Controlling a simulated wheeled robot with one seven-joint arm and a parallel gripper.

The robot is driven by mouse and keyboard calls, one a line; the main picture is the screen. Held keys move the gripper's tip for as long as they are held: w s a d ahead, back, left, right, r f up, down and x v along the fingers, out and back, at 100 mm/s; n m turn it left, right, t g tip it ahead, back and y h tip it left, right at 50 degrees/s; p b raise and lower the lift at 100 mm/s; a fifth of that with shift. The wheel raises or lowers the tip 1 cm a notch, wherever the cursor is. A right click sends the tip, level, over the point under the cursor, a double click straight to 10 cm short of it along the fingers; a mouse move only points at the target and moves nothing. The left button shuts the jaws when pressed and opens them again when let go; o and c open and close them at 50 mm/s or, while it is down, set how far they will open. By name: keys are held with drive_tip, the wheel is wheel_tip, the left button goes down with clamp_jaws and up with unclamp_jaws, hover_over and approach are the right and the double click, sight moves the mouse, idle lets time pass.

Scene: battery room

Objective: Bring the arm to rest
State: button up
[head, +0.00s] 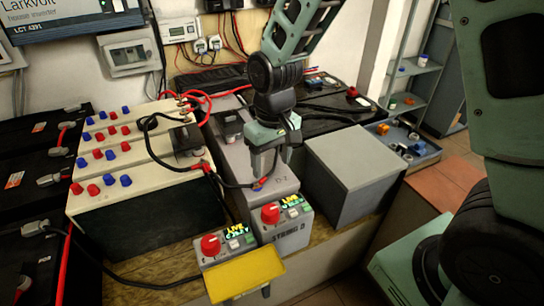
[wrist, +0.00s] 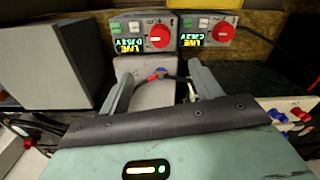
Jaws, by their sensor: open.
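My gripper (head: 273,166) is above the grey battery case (head: 236,160) in the middle of the bench, pointing down. In the wrist view its two fingers (wrist: 160,84) stand apart, with nothing held between them. Beyond the fingers lies the top of the grey case, with a dark cable end and a red and blue terminal (wrist: 158,74). My arm comes down to the gripper from the top of the head view. Whether the fingertips touch the case cannot be told.
Two control boxes with red knobs (head: 210,245) (head: 270,213) and displays reading LIVE stand at the bench front, with a yellow plate (head: 245,274) before them. A cream-topped battery (head: 128,166) is left; a plain grey box (head: 352,165) is close right. Loose cables cross the bench.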

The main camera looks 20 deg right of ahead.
drive_tip(key=shift+r, duration=0.15)
idle(0.3)
drive_tip(key=s+a+r+n+p, duration=0.2)
drive_tip(key=s+a+r+p, duration=0.1)
drive_tip(key=s+r, duration=0.4)
drive_tip(key=s+a+r+n+p, duration=0.3)
drive_tip(key=s+r, duration=0.3)
drive_tip(key=s, duration=0.7)
drive_tip(key=shift+s+a+r, duration=0.15)
drive_tip(key=shift+a+r, duration=0.25)
